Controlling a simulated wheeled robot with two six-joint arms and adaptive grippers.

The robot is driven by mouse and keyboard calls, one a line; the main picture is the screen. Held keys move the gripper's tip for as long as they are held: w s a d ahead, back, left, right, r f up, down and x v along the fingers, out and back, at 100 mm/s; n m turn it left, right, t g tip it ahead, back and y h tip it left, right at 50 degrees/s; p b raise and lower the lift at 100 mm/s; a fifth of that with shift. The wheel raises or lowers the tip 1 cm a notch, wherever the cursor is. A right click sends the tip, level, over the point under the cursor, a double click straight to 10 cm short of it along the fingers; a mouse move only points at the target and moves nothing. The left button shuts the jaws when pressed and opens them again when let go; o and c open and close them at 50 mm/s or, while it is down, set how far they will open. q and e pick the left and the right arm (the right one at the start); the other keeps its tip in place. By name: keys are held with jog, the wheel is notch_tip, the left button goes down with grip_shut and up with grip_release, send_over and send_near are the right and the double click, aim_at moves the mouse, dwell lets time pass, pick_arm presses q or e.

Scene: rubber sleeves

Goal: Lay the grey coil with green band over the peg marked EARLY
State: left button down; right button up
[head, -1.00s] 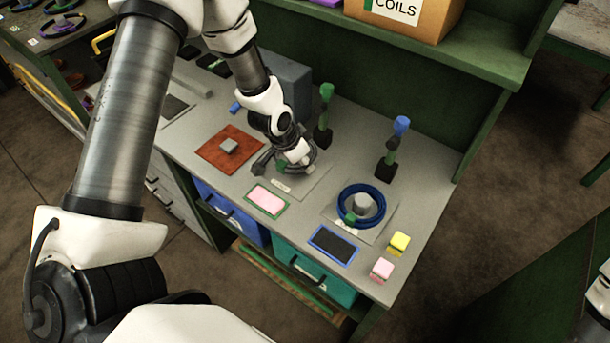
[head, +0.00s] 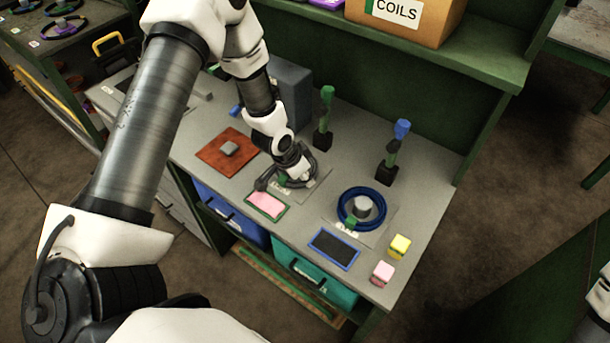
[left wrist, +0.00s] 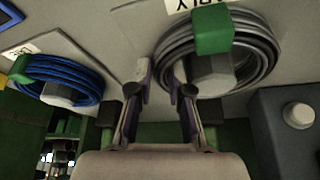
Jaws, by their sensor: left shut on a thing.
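The grey coil with its green band (left wrist: 212,32) is in the left wrist view, ringed around a short grey peg (left wrist: 212,76). A white label (left wrist: 183,8) beside it is partly cut off, its visible letters ending in LY. My left gripper (left wrist: 167,82) is shut on the coil's rim. In the head view the left gripper (head: 287,180) and wrist partly cover the grey coil (head: 322,168) and hide its peg. Whether the coil rests flat on the plate, I cannot tell.
A blue coil (head: 344,206) with a green band lies around another peg (head: 362,207) to the right. Green-topped (head: 326,95) and blue-topped (head: 402,128) posts stand behind. A pink pad (head: 267,205), dark pad (head: 334,249) and small yellow (head: 400,245) and pink (head: 383,272) blocks lie near the front.

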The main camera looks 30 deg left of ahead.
pick_arm(q)
jog(key=c, duration=1.4)
grip_release()
jog(key=shift+r, duration=0.1)
jog(key=shift+o, duration=0.2)
jog(key=shift+s, duration=0.1)
